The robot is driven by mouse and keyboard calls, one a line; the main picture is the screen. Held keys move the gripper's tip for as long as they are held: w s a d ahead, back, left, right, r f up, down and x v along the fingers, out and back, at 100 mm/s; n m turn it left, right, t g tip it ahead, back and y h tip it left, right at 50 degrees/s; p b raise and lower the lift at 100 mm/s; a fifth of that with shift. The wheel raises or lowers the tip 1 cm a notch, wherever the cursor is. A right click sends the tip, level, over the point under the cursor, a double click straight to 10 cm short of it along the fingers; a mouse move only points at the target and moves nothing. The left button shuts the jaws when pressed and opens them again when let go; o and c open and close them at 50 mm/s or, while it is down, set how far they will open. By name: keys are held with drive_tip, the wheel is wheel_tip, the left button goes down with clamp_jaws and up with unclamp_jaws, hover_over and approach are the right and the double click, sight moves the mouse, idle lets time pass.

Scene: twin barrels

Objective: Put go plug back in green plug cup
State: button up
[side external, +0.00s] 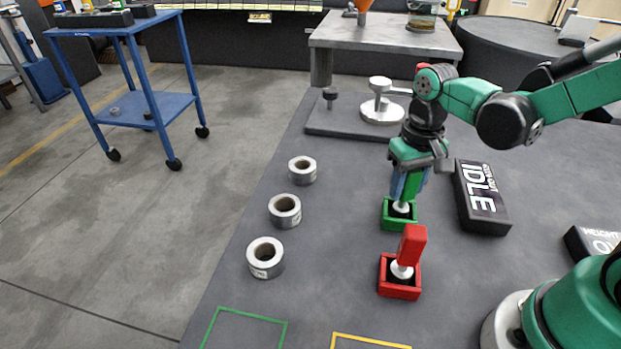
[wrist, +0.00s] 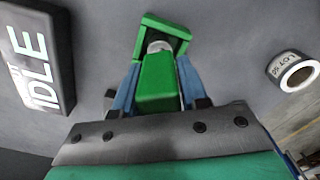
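The green plug (side external: 411,187) is a green block with a white lower end, leaning slightly. Its white end is at the opening of the green plug cup (side external: 388,221), a small square open box; I cannot tell how deep it sits. My gripper (side external: 406,190) is above the cup, with its blue fingers on both sides of the plug. In the wrist view the green plug (wrist: 158,85) fills the space between the fingers of my gripper (wrist: 159,75), which look closed against it. The green cup (wrist: 148,24) lies just beyond, partly hidden by the plug.
A red plug (side external: 412,244) leans in a red cup (side external: 400,291) just in front. A black IDLE box (side external: 482,198) stands right of the green cup. Several metal rings, one nearest (side external: 265,258), stand to the left. A flat plate with a weight (side external: 381,105) is behind.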

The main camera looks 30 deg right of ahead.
drive_tip(key=o, duration=0.4)
drive_tip(key=shift+r, duration=2.85)
drive_tip(key=t, duration=0.1)
drive_tip(key=s+r+n+t, duration=0.1)
drive_tip(key=t, duration=0.1)
drive_tip(key=shift+a+r+n+t, duration=0.1)
drive_tip(key=shift+a+n+t, duration=0.2)
drive_tip(key=shift+a, duration=0.1)
drive_tip(key=t, duration=0.1)
drive_tip(key=n+t, duration=0.1)
drive_tip(key=t, duration=0.1)
drive_tip(key=shift+s+a+r+t, duration=0.1)
drive_tip(key=shift+a+r+t, duration=0.2)
drive_tip(key=shift+r, duration=0.1)
